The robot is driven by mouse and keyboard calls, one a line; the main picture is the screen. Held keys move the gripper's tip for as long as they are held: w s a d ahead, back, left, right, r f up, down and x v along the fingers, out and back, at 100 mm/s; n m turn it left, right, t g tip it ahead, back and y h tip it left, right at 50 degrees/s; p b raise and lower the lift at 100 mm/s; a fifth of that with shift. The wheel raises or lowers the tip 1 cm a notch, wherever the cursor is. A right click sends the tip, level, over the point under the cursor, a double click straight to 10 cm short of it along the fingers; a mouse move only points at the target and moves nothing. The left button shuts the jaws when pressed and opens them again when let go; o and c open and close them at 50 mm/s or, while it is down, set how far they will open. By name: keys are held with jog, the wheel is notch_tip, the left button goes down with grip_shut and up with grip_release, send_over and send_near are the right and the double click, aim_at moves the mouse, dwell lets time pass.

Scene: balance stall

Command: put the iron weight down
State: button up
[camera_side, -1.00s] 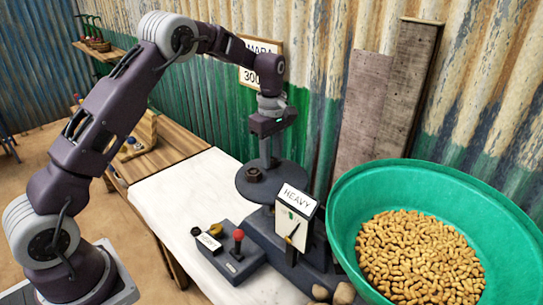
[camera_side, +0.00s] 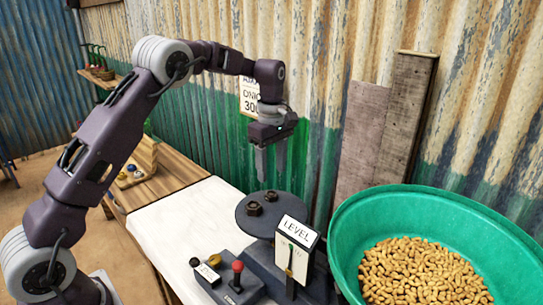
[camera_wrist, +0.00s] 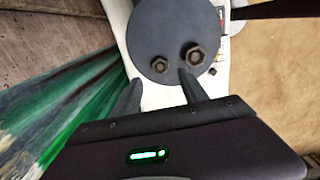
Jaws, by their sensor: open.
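Two dark hex-shaped iron weights, one (camera_side: 254,208) nearer the front and one (camera_side: 271,196) behind it, rest on the round dark scale pan (camera_side: 243,221). In the wrist view, one weight (camera_wrist: 160,65) shows between the fingers' lines and a larger one (camera_wrist: 195,54) to its right, both on the pan (camera_wrist: 165,25). I cannot tell which was last handled. My gripper (camera_side: 271,178) is open and empty, with its fingers pointing down above the pan, clear of the weights. The scale's card (camera_side: 297,236) reads LEVEL.
A large green basin (camera_side: 345,250) of peanuts (camera_side: 425,270) stands right of the scale. A control box (camera_side: 240,290) with a red-knobbed lever sits in front. The white tabletop (camera_side: 180,212) is clear to the left. Corrugated wall and planks (camera_side: 385,130) stand behind.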

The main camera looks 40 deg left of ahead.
notch_tip(320, 180, up, 7)
jog(key=shift+f, duration=0.2)
jog(key=s+d+r+m+t, duration=0.35)
jog(key=s+r+m, duration=0.35)
jog(key=s+r, duration=0.5)
jog(key=s+d+f+m, duration=0.1)
jog(key=s+f+m, duration=0.1)
jog(key=s, duration=0.5)
jog(key=s+d+f+m+t, duration=0.1)
jog(key=s+d+f+m, duration=0.1)
jog(key=s+m, duration=0.3)
jog(key=s+d+f+m+t, duration=0.1)
jog(key=s+f+m, duration=0.3)
jog(key=s, duration=0.7)
jog(key=shift+d, duration=0.25)
